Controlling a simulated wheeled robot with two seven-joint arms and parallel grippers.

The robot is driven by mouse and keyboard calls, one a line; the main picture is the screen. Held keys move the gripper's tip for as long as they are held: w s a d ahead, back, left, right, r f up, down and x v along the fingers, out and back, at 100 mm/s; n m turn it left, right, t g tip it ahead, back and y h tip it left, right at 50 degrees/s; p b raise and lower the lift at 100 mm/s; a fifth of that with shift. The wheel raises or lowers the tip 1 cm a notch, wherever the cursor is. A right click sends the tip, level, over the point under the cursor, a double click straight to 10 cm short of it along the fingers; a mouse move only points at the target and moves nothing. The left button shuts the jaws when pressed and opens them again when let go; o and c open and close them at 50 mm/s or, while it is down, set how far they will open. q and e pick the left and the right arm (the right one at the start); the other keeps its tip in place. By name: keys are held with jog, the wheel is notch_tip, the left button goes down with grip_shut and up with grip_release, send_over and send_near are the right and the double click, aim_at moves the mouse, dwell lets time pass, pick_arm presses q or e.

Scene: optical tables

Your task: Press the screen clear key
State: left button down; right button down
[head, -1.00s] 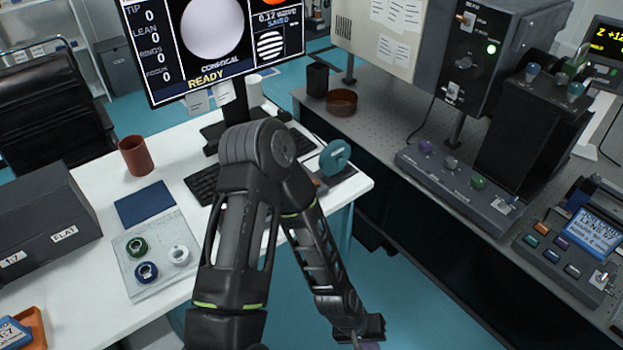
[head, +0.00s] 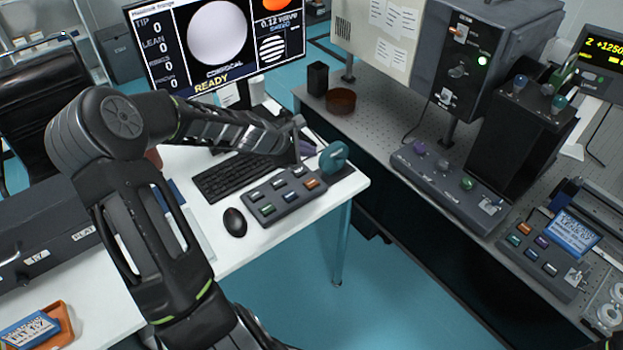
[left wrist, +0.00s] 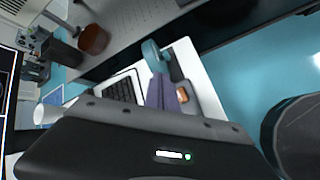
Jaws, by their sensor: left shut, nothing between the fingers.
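A dark grey keypad (head: 287,199) with several keys, among them a green one and an orange one (head: 312,183), lies on the white desk in front of the monitor (head: 215,45). The key labels are too small to read, so I cannot tell which one is the screen clear key. My left gripper (head: 304,148) is shut and empty, above the back right part of the keypad, apart from the keys as far as I can see. Its purple fingers (left wrist: 162,92) also show in the left wrist view, with part of the keypad (left wrist: 178,72) beyond them. My right gripper is out of view.
A teal round object (head: 334,156) stands close right of the gripper. A black keyboard (head: 232,178) and a mouse (head: 234,222) lie left of the keypad. Another control box (head: 545,252) with a small screen sits on the optical table (head: 385,125) at right.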

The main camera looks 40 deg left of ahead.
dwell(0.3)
pick_arm(q)
jog(key=b, duration=0.6)
send_over(309, 184)
notch_tip(309, 184, down, 7)
jog(key=shift+f, duration=0.1)
jog(key=shift+f+b, duration=0.45)
jog(key=shift+f, duration=0.4)
dwell(1.1)
jog(key=shift+f+b, duration=0.4)
jog(key=shift+f, duration=0.05)
jog(key=shift+f+b, duration=0.35)
jog(key=shift+f, duration=0.05)
dwell(0.6)
jog(key=shift+s+r, duration=0.1)
jog(key=shift+r+p, duration=0.7)
jog(key=shift+r, duration=0.05)
jog(key=shift+r, duration=0.1)
